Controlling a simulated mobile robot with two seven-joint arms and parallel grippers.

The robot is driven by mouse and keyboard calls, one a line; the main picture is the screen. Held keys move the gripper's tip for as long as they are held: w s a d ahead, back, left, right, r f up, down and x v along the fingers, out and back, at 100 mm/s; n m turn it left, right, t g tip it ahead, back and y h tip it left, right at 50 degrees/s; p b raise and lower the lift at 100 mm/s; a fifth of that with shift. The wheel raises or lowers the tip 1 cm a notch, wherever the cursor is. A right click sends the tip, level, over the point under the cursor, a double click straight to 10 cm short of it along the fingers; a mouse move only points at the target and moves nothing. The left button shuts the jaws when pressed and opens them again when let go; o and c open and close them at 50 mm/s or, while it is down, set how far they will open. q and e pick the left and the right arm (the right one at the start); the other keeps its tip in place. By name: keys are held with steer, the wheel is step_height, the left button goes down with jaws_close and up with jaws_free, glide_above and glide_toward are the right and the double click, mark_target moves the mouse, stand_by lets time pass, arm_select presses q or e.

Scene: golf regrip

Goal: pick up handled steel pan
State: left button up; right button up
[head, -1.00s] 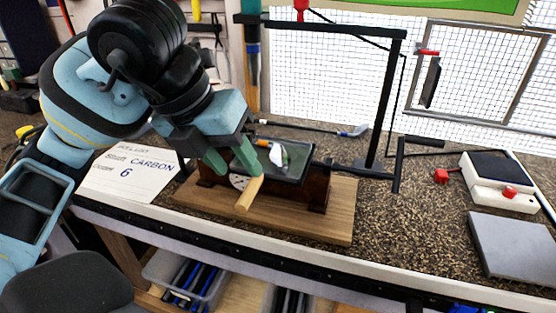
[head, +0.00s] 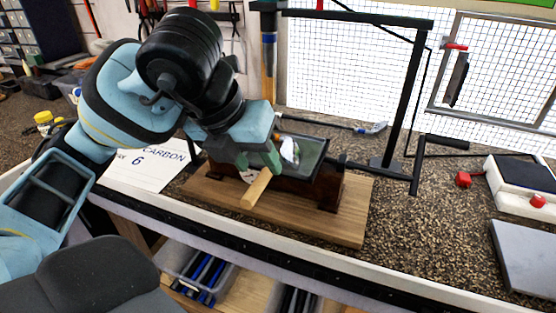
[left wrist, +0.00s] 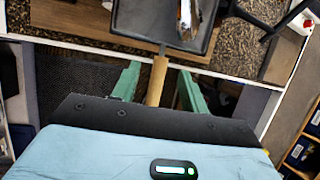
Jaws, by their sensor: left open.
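The steel pan (head: 309,152) is a dark, shallow rectangular tray with a light wooden handle (head: 257,188) pointing toward the front of the bench. It rests on a dark wooden stand (head: 329,189) on a wooden board. A shiny object (head: 289,151) lies in the pan. My left gripper (head: 258,160) is open, with its green fingers by the handle. In the left wrist view, the handle (left wrist: 157,80) runs between the two spread fingers (left wrist: 157,88), with gaps on both sides, and the pan (left wrist: 150,22) lies beyond. My right gripper is not in view.
A black metal frame (head: 403,95) stands behind and right of the pan. A white device with a dark top (head: 520,190) and a grey plate (head: 525,255) sit at the right. A paper sign (head: 150,165) lies left of the board. Bins (head: 195,275) sit below the bench.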

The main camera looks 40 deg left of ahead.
arm_select(q)
steer(key=shift+x, duration=1.35)
steer(key=shift+c, duration=0.4)
steer(key=shift+r, duration=0.1)
jaws_close()
